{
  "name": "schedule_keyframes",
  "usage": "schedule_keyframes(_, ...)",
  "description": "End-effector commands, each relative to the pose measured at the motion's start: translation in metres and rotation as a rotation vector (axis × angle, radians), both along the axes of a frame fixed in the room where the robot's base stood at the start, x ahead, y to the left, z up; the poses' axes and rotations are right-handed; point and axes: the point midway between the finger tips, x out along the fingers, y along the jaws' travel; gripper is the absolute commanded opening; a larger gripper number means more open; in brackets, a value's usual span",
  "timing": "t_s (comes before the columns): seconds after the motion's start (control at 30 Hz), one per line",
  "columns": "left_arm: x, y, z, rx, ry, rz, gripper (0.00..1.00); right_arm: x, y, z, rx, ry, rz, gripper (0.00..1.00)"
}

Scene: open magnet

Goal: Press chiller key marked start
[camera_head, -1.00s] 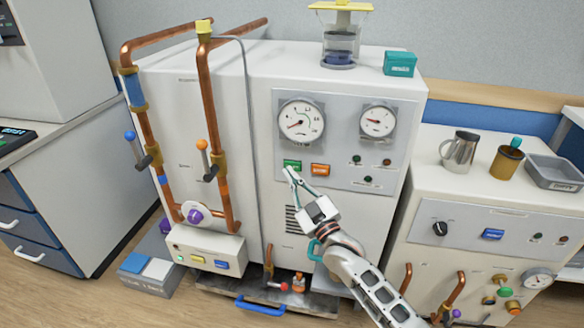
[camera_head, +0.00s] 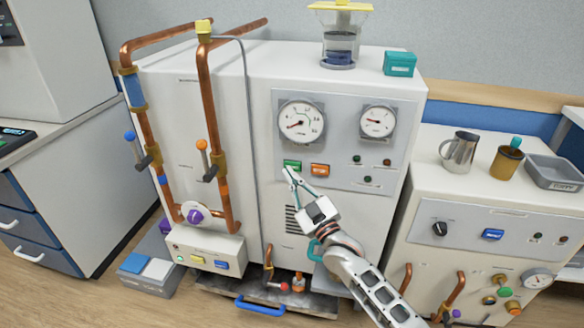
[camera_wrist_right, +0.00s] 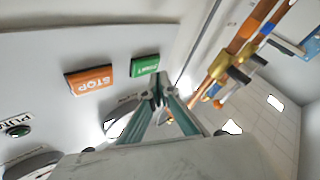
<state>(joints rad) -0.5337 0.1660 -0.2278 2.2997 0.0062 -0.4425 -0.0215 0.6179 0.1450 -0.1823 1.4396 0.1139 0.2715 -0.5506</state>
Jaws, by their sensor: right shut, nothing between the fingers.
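The chiller cabinet (camera_head: 222,95) is the tall white box in the middle of the head view. On its grey panel are a green key (camera_head: 292,164) and, to its right, an orange key (camera_head: 320,170). In the right wrist view the green key (camera_wrist_right: 145,65) has white lettering too small to read surely, and the orange key (camera_wrist_right: 90,80) reads STOP upside down. My right gripper (camera_head: 289,172) is shut and empty, its tips right at the lower edge of the green key. In the wrist view its tips (camera_wrist_right: 157,88) lie close beside that key; I cannot tell whether they touch.
Two gauges (camera_head: 301,123) sit above the keys, with small lamps to the right. Copper pipes (camera_head: 207,110) with valve handles stand left of the panel. A lower white unit (camera_head: 485,205) with a jug and tray stands to the right.

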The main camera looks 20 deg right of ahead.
Motion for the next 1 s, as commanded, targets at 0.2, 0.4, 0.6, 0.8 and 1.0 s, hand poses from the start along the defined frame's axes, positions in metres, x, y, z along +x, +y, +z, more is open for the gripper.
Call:
schedule_keyframes(0.2,0.0037,-0.001,0.0017,-0.001,-0.007,-0.001,0.0,0.0026,-0.0017,0.0003,-0.001,0.0,0.0,0.0)
schedule_keyframes(0.4,0.0028,-0.0015,0.0011,-0.003,-0.005,-0.002,0.0,0.0073,-0.005,0.0,-0.001,0.0,0.0,0.0)
schedule_keyframes(0.6,-0.0003,-0.0015,-0.0005,-0.002,0.001,-0.002,0.0,0.0071,-0.0049,0.0,0.0,0.0,0.0,0.0)
schedule_keyframes(0.8,-0.005,-0.0014,-0.003,-0.002,0.011,-0.002,0.0,0.0076,-0.0051,0.0,0.0,0.0,0.0,0.0)
schedule_keyframes(1.0,-0.0059,-0.0013,-0.004,-0.002,0.014,-0.001,0.0,0.0092,-0.0062,-0.0001,0.0,0.0,0.0,0.0)
